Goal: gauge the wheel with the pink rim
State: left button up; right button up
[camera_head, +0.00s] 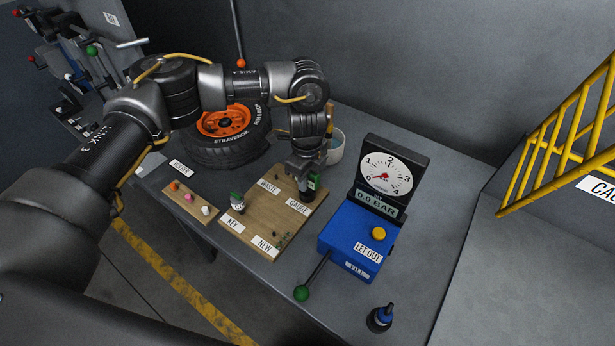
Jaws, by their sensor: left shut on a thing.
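No wheel with a pink rim shows; the wheel in view (228,137) has an orange rim and lies flat at the back of the bench. My left gripper (303,188) points down over the wooden board (262,212), at its back right corner by the GAUGE label (298,207). It is shut on a small tool with a green part (314,181), mostly hidden by the fingers. I cannot tell whether the tool touches the board. My right gripper is out of view.
A blue box (345,238) with a dial reading about zero stands to the right, with a green-knobbed lever. A green-topped tool (237,202) stands by the KEY label. A small tray (190,204) holds coloured caps. A white tub (335,150) stands behind; a yellow rail (560,140) is at right.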

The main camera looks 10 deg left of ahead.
pick_arm(q)
jog(key=shift+f+b, duration=0.55)
jog(key=shift+f, duration=0.35)
jog(key=o, duration=1.1)
jog(key=shift+r, duration=0.1)
notch_tip(320, 180, up, 11)
jog(key=shift+f+b, duration=0.15)
jog(key=shift+b, duration=0.85)
